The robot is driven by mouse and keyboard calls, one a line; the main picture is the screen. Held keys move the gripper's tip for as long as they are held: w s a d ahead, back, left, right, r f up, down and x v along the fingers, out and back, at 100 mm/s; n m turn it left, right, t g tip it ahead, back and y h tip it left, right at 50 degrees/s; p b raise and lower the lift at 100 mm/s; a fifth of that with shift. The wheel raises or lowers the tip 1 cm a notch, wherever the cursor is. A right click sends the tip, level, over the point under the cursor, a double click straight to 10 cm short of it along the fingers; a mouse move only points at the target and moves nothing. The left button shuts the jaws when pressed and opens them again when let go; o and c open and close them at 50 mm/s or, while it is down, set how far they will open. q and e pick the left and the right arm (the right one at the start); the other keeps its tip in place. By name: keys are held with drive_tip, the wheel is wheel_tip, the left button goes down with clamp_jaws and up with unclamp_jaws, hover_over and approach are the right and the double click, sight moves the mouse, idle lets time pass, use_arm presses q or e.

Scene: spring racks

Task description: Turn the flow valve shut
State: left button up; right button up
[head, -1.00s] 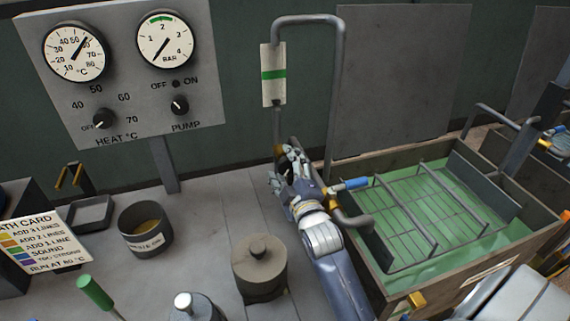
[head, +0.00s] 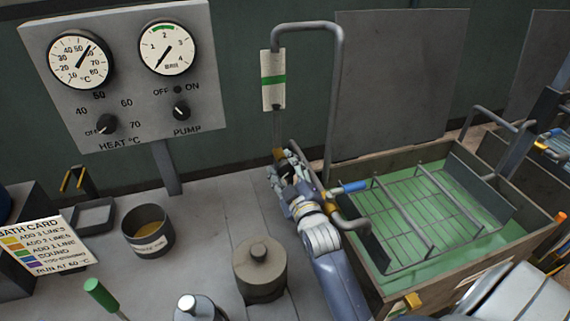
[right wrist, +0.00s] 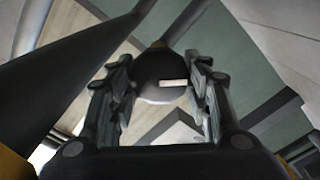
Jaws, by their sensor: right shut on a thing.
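The flow valve, a round dark knob with a white mark, shows between my right gripper's fingers in the right wrist view (right wrist: 160,66). My right gripper (head: 281,172) is shut on it, with a finger on each side of the knob (right wrist: 160,92). In the head view the gripper is at the foot of the pipe below the flow gauge, and its fingers mostly hide the knob. The flow gauge (head: 273,95) is a pale upright plate with a green band. My left gripper is not in view.
A bent grey pipe (head: 337,100) rises close by my right arm. A blue handle (head: 350,186) sticks out just right of the gripper. A tank with green liquid (head: 455,262) stands at the right. A lidded grey pot (head: 259,272) stands left of the arm.

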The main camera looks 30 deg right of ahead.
drive_tip(key=shift+m, duration=0.6)
drive_tip(key=o, duration=1)
drive_tip(key=shift+o, duration=0.2)
drive_tip(key=shift+s, duration=0.1)
drive_tip(key=v, duration=1.1)
drive_tip(key=shift+s, duration=0.4)
drive_tip(key=shift+o, duration=0.2)
